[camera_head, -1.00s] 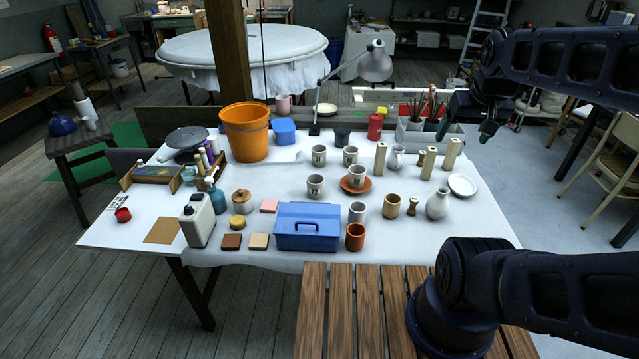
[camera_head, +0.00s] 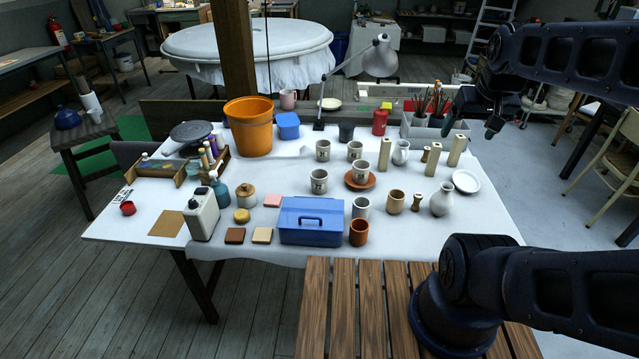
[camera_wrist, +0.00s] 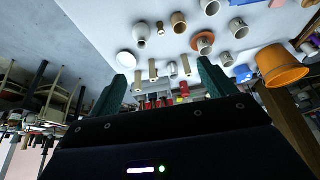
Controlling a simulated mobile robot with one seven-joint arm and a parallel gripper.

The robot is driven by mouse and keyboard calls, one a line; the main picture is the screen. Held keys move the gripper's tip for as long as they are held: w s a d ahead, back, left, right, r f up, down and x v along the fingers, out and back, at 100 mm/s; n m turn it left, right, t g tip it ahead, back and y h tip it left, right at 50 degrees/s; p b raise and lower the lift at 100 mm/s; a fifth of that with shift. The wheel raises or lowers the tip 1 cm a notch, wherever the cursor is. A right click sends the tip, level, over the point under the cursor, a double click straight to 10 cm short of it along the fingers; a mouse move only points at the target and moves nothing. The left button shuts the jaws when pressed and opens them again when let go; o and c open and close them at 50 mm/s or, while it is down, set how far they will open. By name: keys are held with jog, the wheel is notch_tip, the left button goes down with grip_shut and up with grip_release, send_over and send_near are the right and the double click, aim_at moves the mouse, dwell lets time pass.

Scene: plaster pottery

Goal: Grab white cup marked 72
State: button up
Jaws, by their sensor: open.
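Several white cups with dark marks stand on the table: one at the back left (camera_head: 322,150), one at the back right (camera_head: 354,151), one at the front left (camera_head: 319,181) and one (camera_head: 363,169) on a terracotta saucer (camera_head: 348,184). The marks are too small for me to tell which reads 72. My gripper (camera_head: 491,118) is above the table's back right, well apart from the cups. In the wrist view, which is turned over, the green fingers of my gripper (camera_wrist: 162,70) are spread with nothing between them. A white cup (camera_wrist: 237,27) shows there too.
Tall cream blocks (camera_head: 431,160), a white pitcher (camera_head: 401,152) and a white vase (camera_head: 441,199) stand right of the cups. A blue box (camera_head: 311,232) and an orange-brown cup (camera_head: 359,232) stand in front. A lamp (camera_head: 381,60) rises behind.

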jog(key=shift+o, duration=0.4)
jog(key=w+a+f+n+g+h, duration=0.1)
jog(key=w+a+f+n+h, duration=0.1)
jog(key=w+a+f+n, duration=0.4)
jog(key=w+a+f+n+g+h, duration=0.1)
jog(key=w+a+f+n+h, duration=0.2)
jog(key=w, duration=0.5)
jog(key=w+a+f+n+g+h, duration=0.1)
jog(key=w+a+f+n+h, duration=0.15)
jog(key=w+a+n, duration=0.4)
jog(key=n+t+h, duration=0.2)
jog(key=n+t, duration=0.6)
jog(key=n, duration=0.3)
send_near(325, 175)
jog(key=x, duration=0.8)
jog(key=shift+w+d+f, duration=0.1)
jog(key=shift+w+d, duration=0.15)
